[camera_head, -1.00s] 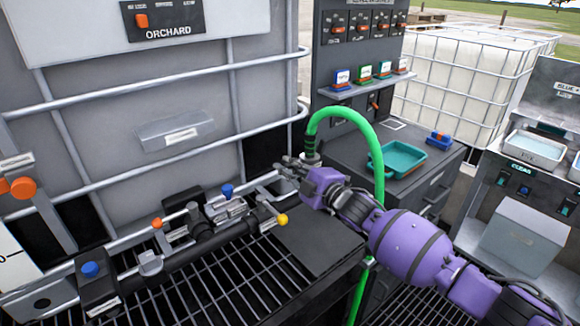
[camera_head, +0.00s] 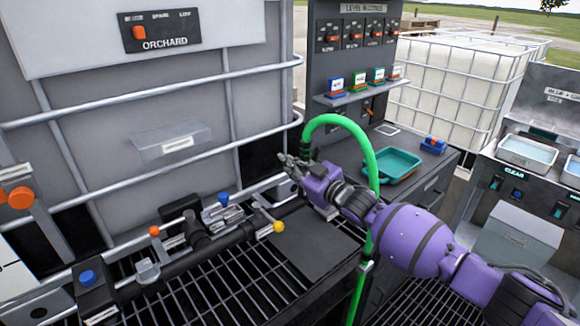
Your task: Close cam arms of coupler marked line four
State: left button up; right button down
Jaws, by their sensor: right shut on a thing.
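My right gripper (camera_head: 287,161) is shut at the lower end of the green hose (camera_head: 343,121), behind the manifold's right end. The hose end and its coupler are small and mostly hidden by the fingers, so the cam arms and any line marking cannot be made out. The dark manifold pipe (camera_head: 178,262) lies at the lower left, with valves showing a blue knob (camera_head: 223,198), an orange knob (camera_head: 154,231) and a yellow ball-ended lever (camera_head: 278,227). My left gripper is out of view.
A teal tray (camera_head: 399,165) and a blue-and-red item (camera_head: 433,145) rest on the dark cabinet. Small coloured tagged blocks (camera_head: 357,80) line a shelf. Black grating (camera_head: 245,285) spans the front.

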jog(key=shift+w+d+m, duration=0.1)
jog(key=shift+d+m, duration=0.05)
jog(key=shift+m, duration=0.35)
jog(key=c, duration=1.9)
grip_release()
jog(key=shift+o, duration=0.2)
jog(key=shift+r, duration=0.1)
